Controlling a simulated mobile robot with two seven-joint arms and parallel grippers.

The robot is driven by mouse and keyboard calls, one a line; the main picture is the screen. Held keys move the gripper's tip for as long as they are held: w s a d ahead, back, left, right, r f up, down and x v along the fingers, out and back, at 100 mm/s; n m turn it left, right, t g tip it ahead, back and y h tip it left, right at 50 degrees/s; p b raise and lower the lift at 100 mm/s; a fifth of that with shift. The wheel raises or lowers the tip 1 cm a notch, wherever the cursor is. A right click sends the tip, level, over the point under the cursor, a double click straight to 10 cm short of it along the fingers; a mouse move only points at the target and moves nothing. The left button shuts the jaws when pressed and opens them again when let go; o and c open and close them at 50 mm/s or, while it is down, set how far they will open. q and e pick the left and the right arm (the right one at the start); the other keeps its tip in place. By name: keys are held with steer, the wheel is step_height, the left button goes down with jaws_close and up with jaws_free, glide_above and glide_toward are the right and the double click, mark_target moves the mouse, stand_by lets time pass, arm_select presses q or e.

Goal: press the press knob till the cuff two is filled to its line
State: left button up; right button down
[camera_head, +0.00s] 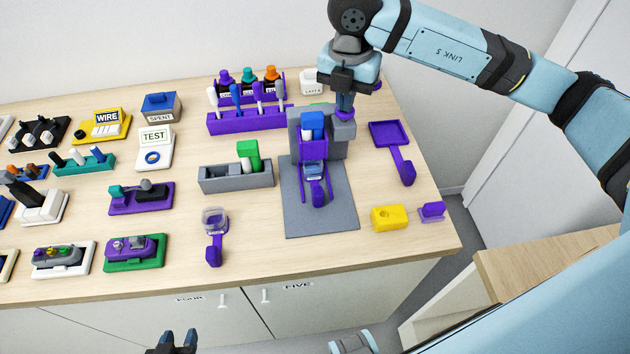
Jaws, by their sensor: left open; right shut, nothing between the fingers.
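The press (335,135) is grey and stands at the back of a grey mat, with a blue cartridge in a purple holder at its front. My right gripper (344,97) is shut and empty, pointing down right over the purple press knob (344,111); I cannot tell whether it presses on it. A clear cuff with a purple handle (318,193) sits below the cartridge; its fill and line are too small to read. A similar cuff (215,218) lies on the bench to the left. I cannot read which is cuff two. My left gripper (172,341) is open and empty, in front of the bench.
A grey tray (235,180) with a green block stands left of the press. A purple rack (245,121) is behind it. A purple scoop-like tray (390,135), a yellow block (389,217) and a small purple piece (431,211) lie to the right. The mat's front (320,222) is clear.

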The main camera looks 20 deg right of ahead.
steer(key=shift+f+b, duration=0.3)
steer(key=shift+f, duration=0.2)
steer(key=shift+r, duration=0.1)
steer(key=shift+r+p, duration=2.1)
steer(key=shift+r, duration=1.4)
